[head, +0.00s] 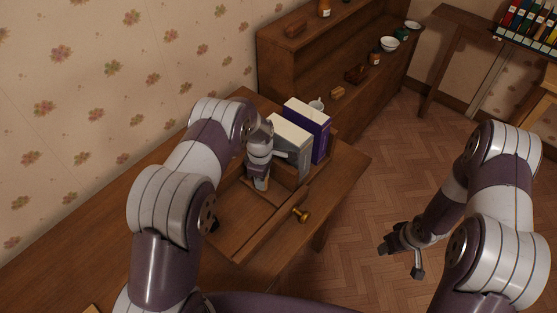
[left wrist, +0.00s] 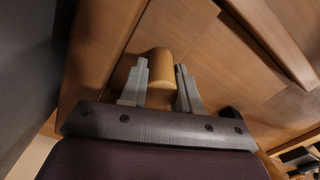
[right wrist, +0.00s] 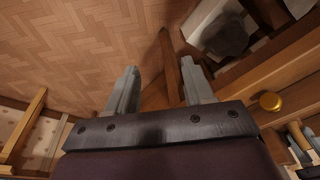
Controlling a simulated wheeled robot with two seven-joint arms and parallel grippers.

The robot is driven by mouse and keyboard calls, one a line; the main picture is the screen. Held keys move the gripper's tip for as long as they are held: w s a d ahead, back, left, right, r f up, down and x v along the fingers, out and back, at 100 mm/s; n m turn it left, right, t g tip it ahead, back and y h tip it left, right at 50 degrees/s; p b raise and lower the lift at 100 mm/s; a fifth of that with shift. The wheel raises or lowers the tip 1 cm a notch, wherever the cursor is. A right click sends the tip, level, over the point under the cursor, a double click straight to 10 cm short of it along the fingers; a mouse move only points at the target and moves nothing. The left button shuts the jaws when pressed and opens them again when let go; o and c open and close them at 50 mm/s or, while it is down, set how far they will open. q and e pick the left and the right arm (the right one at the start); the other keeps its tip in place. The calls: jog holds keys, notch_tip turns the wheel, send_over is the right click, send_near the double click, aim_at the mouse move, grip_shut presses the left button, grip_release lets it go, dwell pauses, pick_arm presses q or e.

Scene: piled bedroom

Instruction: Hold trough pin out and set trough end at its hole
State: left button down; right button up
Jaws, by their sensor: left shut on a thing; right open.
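My left gripper (head: 262,183) reaches down into a shallow wooden tray-like structure (head: 236,208) on the desk. In the left wrist view its jaws (left wrist: 161,88) are shut on a tan, round-ended piece (left wrist: 157,64); I cannot tell whether this is the trough pin. A brass knob (head: 302,214) stands at the structure's front right; it also shows in the right wrist view (right wrist: 271,101). I cannot pick out the trough end or its hole for sure. My right gripper (head: 403,256) is open and empty, out over the floor, right of the desk.
A grey-white box (head: 291,146) and a purple box (head: 309,128) stand close behind my left gripper. A wooden shelf unit (head: 285,72) with jars and bowls stands at the back. The parquet floor (head: 375,190) right of the desk is clear.

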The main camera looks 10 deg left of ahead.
jog(key=w+a+f+n+t+y, duration=0.2)
jog(key=a+f+y, duration=0.1)
jog(key=a+f, duration=0.15)
jog(key=n+t+y, duration=0.1)
jog(key=n+y, duration=0.2)
jog(key=y, duration=0.6)
send_near(309, 216)
jog(key=d, duration=0.1)
jog(key=shift+s+d+r, duration=0.25)
jog(key=shift+s+d, duration=0.05)
jog(key=shift+s, duration=0.05)
jog(key=x, duration=1.2)
jog(key=shift+w+a+f, duration=0.15)
jog(key=shift+a+f, duration=0.05)
jog(key=shift+a, duration=0.1)
jog(key=c, duration=0.7)
